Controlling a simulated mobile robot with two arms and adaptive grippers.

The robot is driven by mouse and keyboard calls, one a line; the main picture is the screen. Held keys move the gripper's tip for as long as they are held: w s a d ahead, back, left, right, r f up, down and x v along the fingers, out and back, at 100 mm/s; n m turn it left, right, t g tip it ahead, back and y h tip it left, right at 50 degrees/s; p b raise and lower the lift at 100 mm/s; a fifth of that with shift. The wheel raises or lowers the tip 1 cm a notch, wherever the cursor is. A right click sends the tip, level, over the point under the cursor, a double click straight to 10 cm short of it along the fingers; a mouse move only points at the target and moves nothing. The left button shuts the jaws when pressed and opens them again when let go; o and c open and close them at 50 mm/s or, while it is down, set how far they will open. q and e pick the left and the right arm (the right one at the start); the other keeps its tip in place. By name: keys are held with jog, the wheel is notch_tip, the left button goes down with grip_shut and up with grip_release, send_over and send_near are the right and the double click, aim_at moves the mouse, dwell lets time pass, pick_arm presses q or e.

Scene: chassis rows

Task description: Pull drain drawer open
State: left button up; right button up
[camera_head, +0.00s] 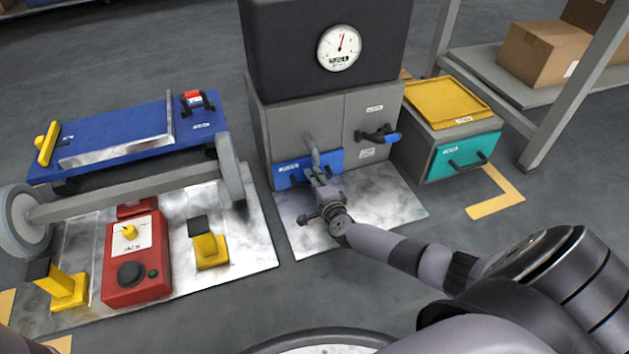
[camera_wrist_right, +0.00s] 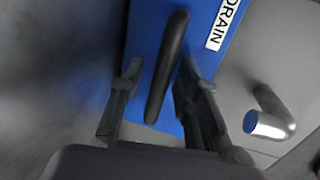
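The drain drawer (camera_head: 289,174) has a blue front, low on the grey cabinet; it looks closed in the head view. In the right wrist view the blue front (camera_wrist_right: 208,68) carries a white DRAIN label (camera_wrist_right: 222,24) and a black bar handle (camera_wrist_right: 168,65). My right gripper (camera_head: 320,184) is at the drawer front. In the wrist view its fingers (camera_wrist_right: 160,70) are apart, one on each side of the handle. The right finger is very near the bar; I cannot tell if it touches. My left gripper is not in view.
A curved metal pipe (camera_wrist_right: 275,112) with a blue end is right of the drawer in the wrist view. A black valve handle (camera_head: 372,135) with a blue tip is on the cabinet. A teal drawer (camera_head: 465,155) stands right; a blue cart (camera_head: 130,140) stands left.

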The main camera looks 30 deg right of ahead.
grip_shut()
dwell(0.6)
